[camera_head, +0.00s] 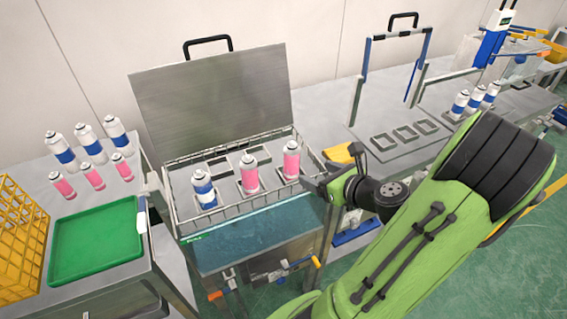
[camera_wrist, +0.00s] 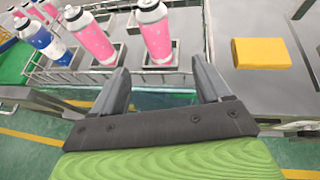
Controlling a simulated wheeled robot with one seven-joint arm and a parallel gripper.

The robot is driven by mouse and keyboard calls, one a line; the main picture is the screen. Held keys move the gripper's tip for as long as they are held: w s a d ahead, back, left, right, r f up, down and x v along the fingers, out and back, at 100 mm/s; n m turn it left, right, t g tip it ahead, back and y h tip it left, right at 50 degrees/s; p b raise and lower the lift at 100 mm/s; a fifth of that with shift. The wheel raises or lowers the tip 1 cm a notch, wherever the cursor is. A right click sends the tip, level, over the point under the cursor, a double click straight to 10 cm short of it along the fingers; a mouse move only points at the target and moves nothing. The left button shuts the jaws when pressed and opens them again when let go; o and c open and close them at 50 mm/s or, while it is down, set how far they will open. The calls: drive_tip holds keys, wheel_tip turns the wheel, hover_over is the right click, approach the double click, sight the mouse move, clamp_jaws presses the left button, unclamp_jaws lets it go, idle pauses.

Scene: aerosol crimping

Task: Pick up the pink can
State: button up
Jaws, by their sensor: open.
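Two pink-and-white cans stand in the wire rack of the lidded bath: a middle one (camera_head: 248,174) and a right one (camera_head: 291,161). A blue-and-white can (camera_head: 204,190) stands left of them. In the wrist view, the right pink can (camera_wrist: 157,35) appears ahead, between the lines of my fingers, with the middle pink can (camera_wrist: 93,38) to its left. My gripper (camera_head: 312,183) is open and empty, just right of the right pink can and apart from it; it also shows in the wrist view (camera_wrist: 163,82). Several smaller pink cans (camera_head: 92,176) stand on the left table.
The raised metal lid (camera_head: 215,98) stands behind the rack, and the wire rim (camera_head: 240,207) runs along its front. A green tray (camera_head: 98,240) and yellow crate (camera_head: 20,240) are at left. A yellow block (camera_wrist: 263,53) lies right of the rack.

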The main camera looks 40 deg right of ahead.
sight(297, 166)
drive_tip(key=x, duration=1.2)
drive_tip(key=shift+w+a+f, duration=0.1)
drive_tip(key=shift+w+a, duration=0.05)
drive_tip(key=shift+w, duration=0.05)
drive_tip(key=shift+s, duration=0.1)
drive_tip(key=shift+c, duration=1)
drive_tip(key=c, duration=0.9)
